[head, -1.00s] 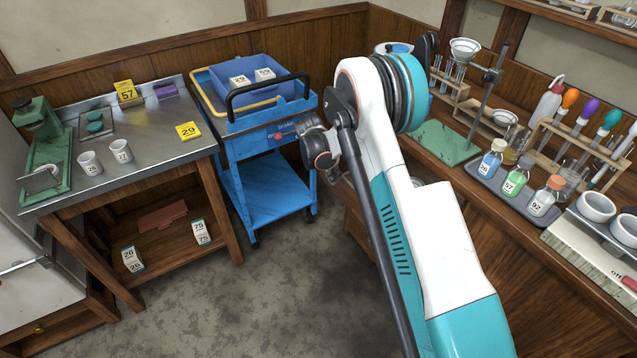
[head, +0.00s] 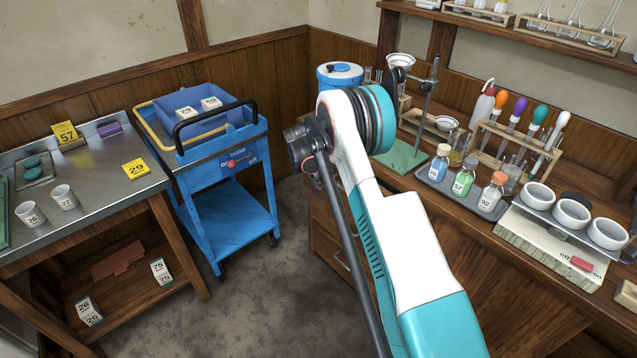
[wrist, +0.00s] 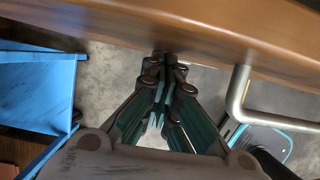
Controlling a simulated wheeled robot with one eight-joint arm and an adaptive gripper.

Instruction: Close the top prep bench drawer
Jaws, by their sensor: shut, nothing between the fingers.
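The wooden bench (head: 470,215) with drawers runs along the right wall. My arm hides much of its front, including the top drawer area. A lower drawer front with a metal handle (head: 340,262) shows beside my arm. In the wrist view, a wooden front (wrist: 200,35) crosses the top, with a grey bar handle (wrist: 238,98) sticking out on the right. I cannot tell how far any drawer stands out. My gripper (wrist: 165,62) is shut and empty, its tips close to the wooden front and left of the handle. In the head view the fingers are hidden.
A blue cart (head: 225,190) stands left of the bench, close to my gripper's side in the wrist view (wrist: 35,95). A steel-topped table (head: 95,180) is at far left. Grey floor (head: 270,300) is clear.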

